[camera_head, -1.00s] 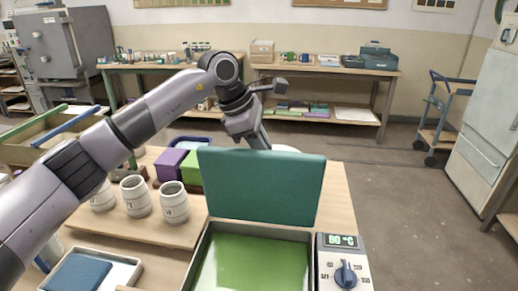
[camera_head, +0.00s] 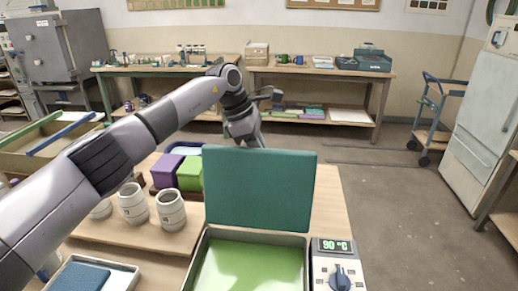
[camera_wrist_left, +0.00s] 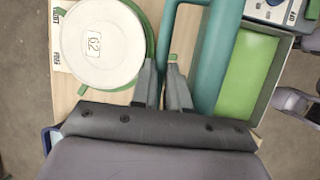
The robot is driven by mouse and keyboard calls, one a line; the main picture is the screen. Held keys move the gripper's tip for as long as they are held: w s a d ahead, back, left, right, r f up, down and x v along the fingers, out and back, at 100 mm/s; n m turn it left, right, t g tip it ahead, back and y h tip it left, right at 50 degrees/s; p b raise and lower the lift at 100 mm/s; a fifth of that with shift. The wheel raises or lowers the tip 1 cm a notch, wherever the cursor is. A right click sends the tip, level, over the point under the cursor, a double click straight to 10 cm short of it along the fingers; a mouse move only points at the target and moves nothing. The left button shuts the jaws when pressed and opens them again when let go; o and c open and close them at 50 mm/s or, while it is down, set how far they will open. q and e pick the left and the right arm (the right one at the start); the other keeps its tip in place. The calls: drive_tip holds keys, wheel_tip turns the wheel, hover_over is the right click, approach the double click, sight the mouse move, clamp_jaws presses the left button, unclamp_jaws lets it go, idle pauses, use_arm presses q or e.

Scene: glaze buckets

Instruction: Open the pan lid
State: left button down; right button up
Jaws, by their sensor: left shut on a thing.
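The teal pan lid (camera_head: 260,190) stands raised, roughly upright, at the back edge of the grey pan (camera_head: 197,262). The pan is open and holds bright green glaze (camera_head: 248,268). In the head view my left arm reaches over from the left, and its left gripper (camera_head: 254,140) is behind the lid, fingertips hidden. In the left wrist view the left gripper (camera_wrist_left: 160,72) has its fingers close together at the teal lid handle (camera_wrist_left: 168,28), shut on it. The green glaze also shows at the right there (camera_wrist_left: 250,75).
A control box (camera_head: 338,268) reading 90 °C stands right of the pan. White cups (camera_head: 171,210), a purple block (camera_head: 167,172) and a green block (camera_head: 190,174) stand left of the lid. A round white bucket top (camera_wrist_left: 98,45) lies near the gripper's left finger.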

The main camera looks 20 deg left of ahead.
use_arm(q)
drive_tip(key=shift+w+a+f, duration=0.1)
drive_tip(key=shift+w+f, duration=0.05)
drive_tip(key=shift+f, duration=0.25)
idle(0.4)
drive_tip(key=c, duration=1.1)
unclamp_jaws()
drive_tip(key=shift+w, duration=0.15)
drive_tip(key=shift+r, duration=0.15)
drive_tip(key=shift+b+v, duration=0.4)
drive_tip(key=shift+v, duration=3.15)
drive_tip(key=shift+w+a, duration=0.1)
drive_tip(key=shift+a, duration=0.05)
